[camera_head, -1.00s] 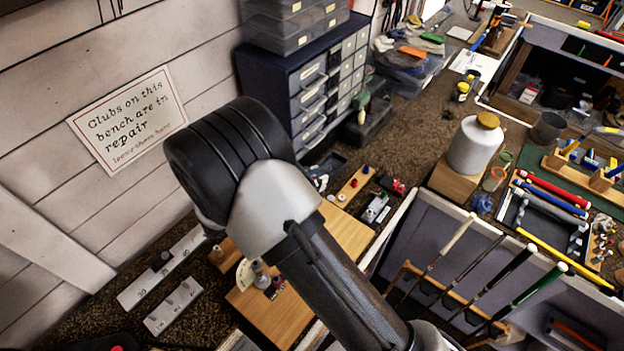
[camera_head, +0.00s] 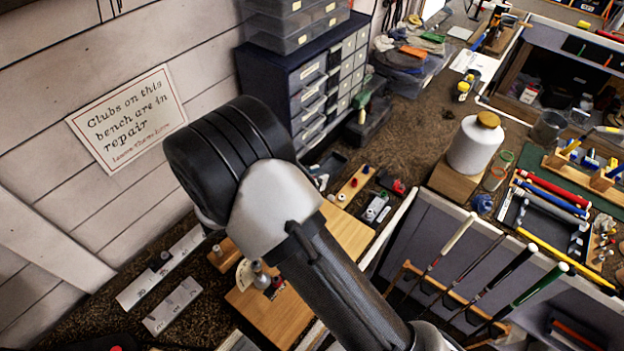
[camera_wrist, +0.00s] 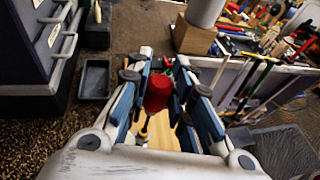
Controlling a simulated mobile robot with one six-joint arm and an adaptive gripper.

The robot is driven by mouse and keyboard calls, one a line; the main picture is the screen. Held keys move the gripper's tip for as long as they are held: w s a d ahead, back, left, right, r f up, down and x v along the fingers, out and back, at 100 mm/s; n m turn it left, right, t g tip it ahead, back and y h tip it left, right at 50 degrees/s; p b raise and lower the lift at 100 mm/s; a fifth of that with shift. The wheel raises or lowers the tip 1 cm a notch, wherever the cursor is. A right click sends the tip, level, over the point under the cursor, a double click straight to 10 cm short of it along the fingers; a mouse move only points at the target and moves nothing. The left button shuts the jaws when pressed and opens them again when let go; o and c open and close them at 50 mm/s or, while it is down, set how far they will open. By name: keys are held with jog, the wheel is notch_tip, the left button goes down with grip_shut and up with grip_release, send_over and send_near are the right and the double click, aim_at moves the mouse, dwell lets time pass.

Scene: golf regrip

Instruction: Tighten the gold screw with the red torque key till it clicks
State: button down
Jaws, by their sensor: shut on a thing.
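The red torque key (camera_wrist: 158,92) is between the blue-padded fingers of my gripper (camera_wrist: 163,88) in the wrist view. My gripper is shut on its red handle, and the key points down toward a light wooden block. A small gold-yellow piece (camera_wrist: 144,130) shows just below the handle; I cannot tell whether it is the gold screw or part of the key. In the head view my arm hides the gripper, and the key and gold screw cannot be made out. The wooden block (camera_head: 275,318) shows there beneath my arm, with a small silver part (camera_head: 261,281) on it.
A drawer cabinet (camera_head: 310,80) stands behind my arm. A white bottle with a gold cap (camera_head: 473,146) stands on a wooden block to the right. Golf clubs (camera_head: 448,242) lean in a rack at the front right. Labelled plates (camera_head: 172,306) lie at the left.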

jog(key=shift+f+b, duration=0.85)
jog(key=shift+f, duration=0.15)
dwell(0.5)
jog(key=c, duration=1.3)
grip_release()
jog(key=shift+c, duration=0.2)
jog(key=v, duration=1.2)
jog(key=shift+r, duration=0.15)
